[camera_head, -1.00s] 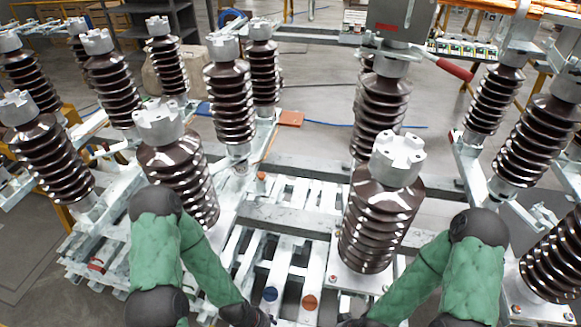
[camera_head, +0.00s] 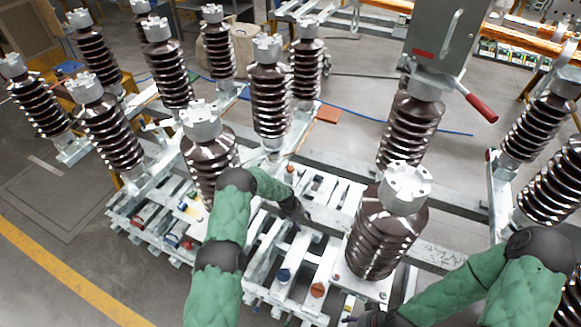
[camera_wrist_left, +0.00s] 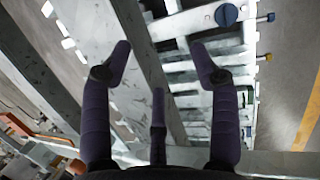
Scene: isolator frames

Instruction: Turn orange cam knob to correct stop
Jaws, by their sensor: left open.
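An orange round knob (camera_head: 318,290) sits on the pale slatted frame (camera_head: 262,290) in the head view, right of a blue round knob (camera_head: 284,275). A smaller orange knob (camera_head: 290,170) shows farther back on the frame. The blue knob also shows in the left wrist view (camera_wrist_left: 226,14); no orange knob is clear there. My left gripper (camera_head: 297,209) is over the frame, behind the blue and nearer orange knobs and apart from them. Its fingers (camera_wrist_left: 160,52) are spread with nothing between them. My right gripper (camera_head: 365,319) is at the bottom edge, partly cut off.
A ribbed brown insulator (camera_head: 375,237) stands just right of the nearer orange knob, and another (camera_head: 207,160) stands behind my left arm. A grey box (camera_head: 437,45) with a red-handled lever (camera_head: 481,106) is at the back right. Open floor lies at the left.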

